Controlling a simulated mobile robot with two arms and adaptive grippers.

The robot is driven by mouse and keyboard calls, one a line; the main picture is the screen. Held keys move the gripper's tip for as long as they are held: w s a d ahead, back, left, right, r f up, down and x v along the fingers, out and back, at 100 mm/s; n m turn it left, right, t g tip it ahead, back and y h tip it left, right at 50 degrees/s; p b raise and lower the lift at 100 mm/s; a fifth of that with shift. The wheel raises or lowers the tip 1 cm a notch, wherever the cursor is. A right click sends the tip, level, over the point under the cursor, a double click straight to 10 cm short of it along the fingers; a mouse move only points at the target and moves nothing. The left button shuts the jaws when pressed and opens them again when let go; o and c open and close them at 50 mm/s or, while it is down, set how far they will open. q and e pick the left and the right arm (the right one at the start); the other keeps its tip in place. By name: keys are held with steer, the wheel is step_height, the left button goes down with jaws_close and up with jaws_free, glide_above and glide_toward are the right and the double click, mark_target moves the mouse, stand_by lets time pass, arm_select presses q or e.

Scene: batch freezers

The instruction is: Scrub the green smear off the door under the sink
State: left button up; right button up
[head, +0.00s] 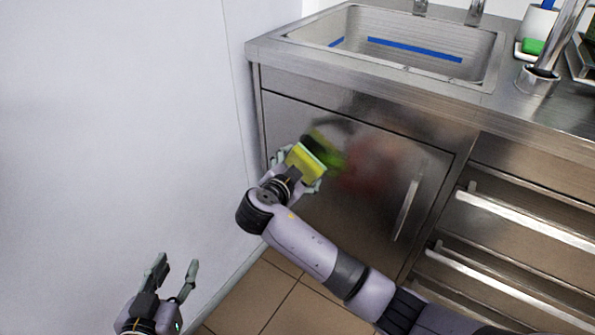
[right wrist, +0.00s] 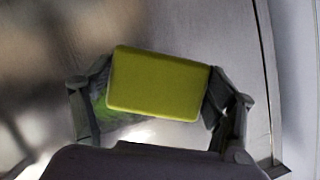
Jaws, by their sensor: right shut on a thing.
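The steel door (head: 350,215) under the sink carries a green smear (head: 328,152) near its upper middle. Part of the smear is hidden behind the sponge and gripper. My right gripper (head: 304,170) is shut on a yellow-green sponge (head: 307,163) in front of the smear. The sponge also shows between the fingers in the right wrist view (right wrist: 158,84), with a bit of green on the door (right wrist: 110,108) beside it. I cannot tell whether the sponge touches the door. My left gripper (head: 176,272) is open and empty at the lower left, away from the door.
The sink (head: 400,45) with blue strips inside is above the door. A vertical handle (head: 407,208) is on the door's right side. Drawers with bar handles (head: 525,225) stand to the right. A white wall (head: 120,120) borders the left.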

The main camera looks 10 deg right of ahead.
arm_select(q)
steer(key=shift+r, duration=0.1)
arm_select(e)
steer(key=shift+w+d, duration=0.15)
stand_by(0.5)
arm_select(q)
steer(key=shift+w+d+r+t, duration=0.15)
steer(key=shift+r+t, duration=0.15)
arm_select(e)
steer(key=shift+w+d, duration=0.1)
steer(key=shift+w, duration=0.05)
arm_select(q)
steer(key=shift+w+d+r+t+h+b, duration=0.2)
steer(key=shift+r+t+h+b, duration=0.15)
steer(key=shift+r, duration=0.25)
arm_select(e)
steer(key=shift+w+d, duration=0.3)
steer(key=shift+d, duration=0.05)
arm_select(q)
steer(key=shift+r, duration=0.25)
arm_select(e)
steer(key=shift+w+d, duration=0.1)
arm_select(q)
steer(key=shift+f, duration=0.1)
arm_select(e)
steer(key=shift+d, duration=0.1)
